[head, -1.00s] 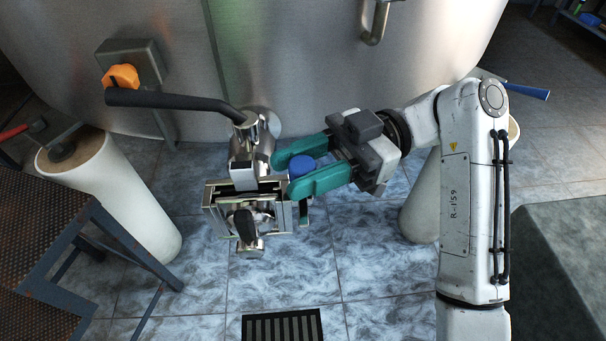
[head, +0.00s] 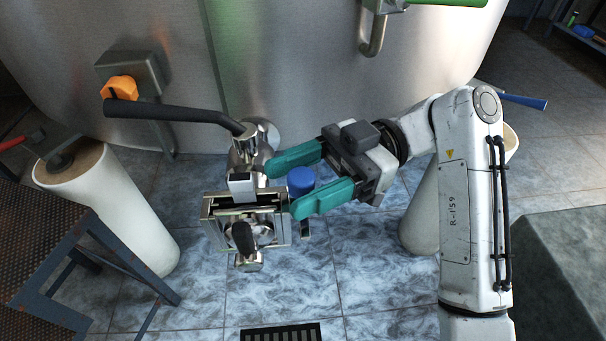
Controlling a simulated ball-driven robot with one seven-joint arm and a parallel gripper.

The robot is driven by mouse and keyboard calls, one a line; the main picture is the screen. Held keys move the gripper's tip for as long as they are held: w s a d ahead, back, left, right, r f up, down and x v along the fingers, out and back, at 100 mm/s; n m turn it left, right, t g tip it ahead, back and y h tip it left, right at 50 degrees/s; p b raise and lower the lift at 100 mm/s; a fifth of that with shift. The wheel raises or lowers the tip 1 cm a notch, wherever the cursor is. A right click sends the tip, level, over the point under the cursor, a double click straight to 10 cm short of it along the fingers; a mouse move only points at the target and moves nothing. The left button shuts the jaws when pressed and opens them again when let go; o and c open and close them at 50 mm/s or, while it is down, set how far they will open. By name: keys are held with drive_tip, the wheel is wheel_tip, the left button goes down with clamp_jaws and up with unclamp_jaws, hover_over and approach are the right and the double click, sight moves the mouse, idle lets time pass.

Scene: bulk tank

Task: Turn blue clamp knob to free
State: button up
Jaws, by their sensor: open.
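The blue clamp knob (head: 301,180) is a short blue cylinder at the right side of the metal clamp and valve assembly (head: 245,215), which sits on the tank's outlet. My gripper (head: 281,189) has two teal fingers and is open. It reaches in from the right, with one finger behind the knob and the other in front of it. The knob lies between the fingers, and a gap shows behind it. The front finger overlaps the knob's lower edge, so I cannot tell whether they touch.
A long black-handled lever (head: 172,111) extends left above the valve. An orange switch (head: 120,88) is on the tank (head: 300,80). A white cylindrical leg (head: 115,210) and dark metal steps (head: 60,245) stand at the left. A floor drain (head: 282,333) is in front; wet tile around it is clear.

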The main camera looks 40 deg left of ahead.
drive_tip(key=shift+w, duration=0.15)
drive_tip(key=b+v, duration=0.6)
drive_tip(key=v, duration=0.4)
drive_tip(key=shift+w+d, duration=0.15)
drive_tip(key=shift+w, duration=0.05)
idle(0.7)
